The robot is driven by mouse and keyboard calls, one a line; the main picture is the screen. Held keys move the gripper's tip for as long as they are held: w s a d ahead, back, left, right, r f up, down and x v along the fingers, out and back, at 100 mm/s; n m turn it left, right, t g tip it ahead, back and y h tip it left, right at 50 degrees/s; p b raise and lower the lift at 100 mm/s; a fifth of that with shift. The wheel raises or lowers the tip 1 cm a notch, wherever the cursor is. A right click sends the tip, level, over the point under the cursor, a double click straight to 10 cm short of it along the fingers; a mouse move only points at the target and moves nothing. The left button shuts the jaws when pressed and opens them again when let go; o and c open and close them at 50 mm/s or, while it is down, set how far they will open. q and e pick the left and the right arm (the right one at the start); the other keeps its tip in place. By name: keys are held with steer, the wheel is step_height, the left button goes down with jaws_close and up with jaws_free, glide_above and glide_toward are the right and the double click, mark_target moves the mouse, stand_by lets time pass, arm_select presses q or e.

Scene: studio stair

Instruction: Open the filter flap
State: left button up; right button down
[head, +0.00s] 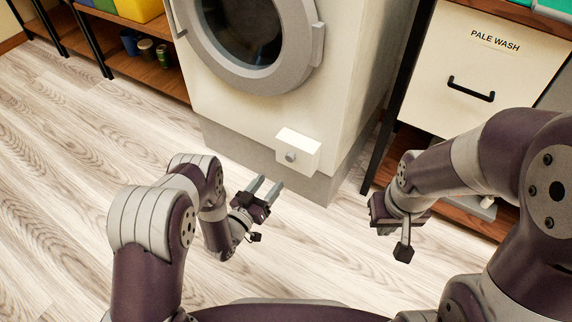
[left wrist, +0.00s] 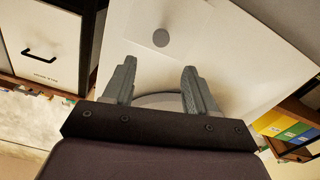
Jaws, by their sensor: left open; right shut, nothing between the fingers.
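The filter flap (head: 298,150) is a white box-like panel with a round grey knob (head: 291,157), low on the front of the white washing machine (head: 262,108). It looks closed. My left gripper (head: 267,186) is open and empty, its two grey fingers pointing toward the flap from just below and in front, apart from it. In the left wrist view the grey knob (left wrist: 161,38) shows beyond and between the open fingers (left wrist: 158,72). My right gripper (head: 380,212) is shut and empty, to the right of the machine; its fingers are mostly hidden.
A cabinet with a drawer (head: 482,75) marked PALE WASH stands right of the machine, on black legs with a low wooden shelf. A wooden shelf (head: 150,78) with jars and a yellow bin (head: 138,8) stands at the left. The wood floor (head: 75,150) in front is clear.

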mark_target(289, 159)
arm_select(q)
steer(key=b+x, duration=0.1)
steer(key=x, duration=0.2)
steer(key=b+x, duration=0.2)
steer(key=x, duration=0.1)
steer(key=b+x, duration=0.1)
steer(key=x, duration=0.2)
steer(key=shift+w+d+f, duration=0.1)
steer(key=shift+w+f, duration=0.05)
steer(key=shift+f, duration=0.1)
steer(key=shift+w+d+r, duration=0.2)
steer(key=shift+w, duration=0.15)
jaws_close()
steer(key=shift+f, duration=0.1)
